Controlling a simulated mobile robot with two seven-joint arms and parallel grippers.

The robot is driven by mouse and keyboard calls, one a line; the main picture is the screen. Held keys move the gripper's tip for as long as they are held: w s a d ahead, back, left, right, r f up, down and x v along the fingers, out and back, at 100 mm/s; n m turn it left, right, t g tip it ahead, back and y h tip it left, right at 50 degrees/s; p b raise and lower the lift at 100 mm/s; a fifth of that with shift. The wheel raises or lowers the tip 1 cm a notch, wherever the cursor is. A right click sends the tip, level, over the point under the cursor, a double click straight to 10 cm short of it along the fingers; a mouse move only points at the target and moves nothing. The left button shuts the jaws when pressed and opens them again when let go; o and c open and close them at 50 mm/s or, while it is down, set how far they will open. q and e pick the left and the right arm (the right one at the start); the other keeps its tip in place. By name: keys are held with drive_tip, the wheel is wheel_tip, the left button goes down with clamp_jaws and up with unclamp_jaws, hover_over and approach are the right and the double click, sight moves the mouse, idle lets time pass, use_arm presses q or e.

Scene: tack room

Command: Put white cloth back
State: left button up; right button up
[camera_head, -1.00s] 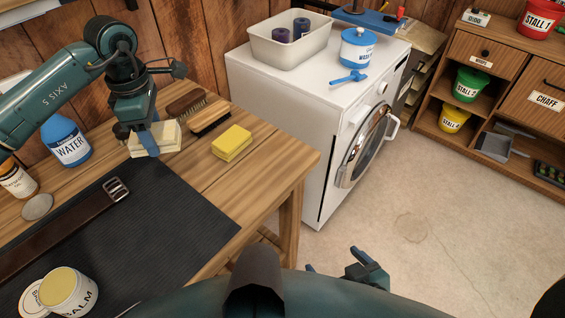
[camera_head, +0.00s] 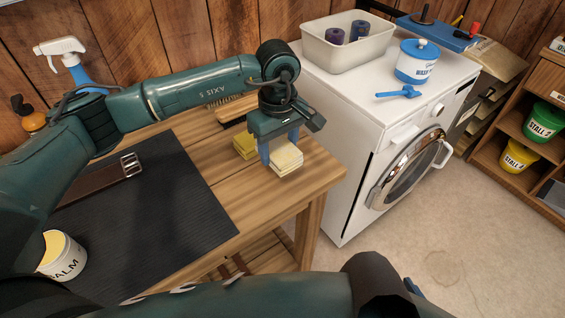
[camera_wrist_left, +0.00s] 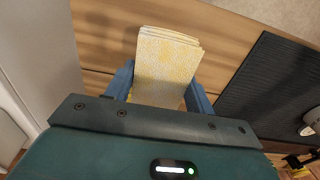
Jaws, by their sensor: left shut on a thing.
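The white cloth (camera_head: 286,157) is a folded, cream-white stack. My left gripper (camera_head: 279,148) is shut on it and holds it over the right end of the wooden table, just right of the yellow sponge or cloth (camera_head: 245,145). In the left wrist view the folded cloth (camera_wrist_left: 167,62) sits between the two blue fingers of the gripper (camera_wrist_left: 160,85), with wood behind it. Whether the cloth touches the table is hard to tell. Only a small part of my right gripper shows at the bottom edge of the head view.
A white washing machine (camera_head: 360,130) stands right of the table, with a grey bin (camera_head: 345,50), a blue-lidded tub (camera_head: 417,65) and a blue scoop (camera_head: 400,93) on top. A black mat (camera_head: 165,215) with a belt (camera_head: 95,183) and a balm jar (camera_head: 62,255) covers the table's left part.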

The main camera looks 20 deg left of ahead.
sight(279, 147)
use_arm(q)
wheel_tip(279, 147, down, 5)
drive_tip(key=shift+r+p, duration=0.15)
drive_tip(key=shift+p, duration=0.15)
drive_tip(key=shift+f, duration=0.35)
drive_tip(key=shift+f, duration=0.1)
drive_tip(key=shift+f+b, duration=0.15)
drive_tip(key=shift+b, duration=0.15)
drive_tip(key=o, duration=1.2)
drive_tip(key=shift+c, duration=0.2)
wheel_tip(279, 147, up, 13)
drive_tip(key=shift+f+b, duration=0.2)
drive_tip(key=shift+b, duration=0.15)
drive_tip(key=shift+f, duration=0.1)
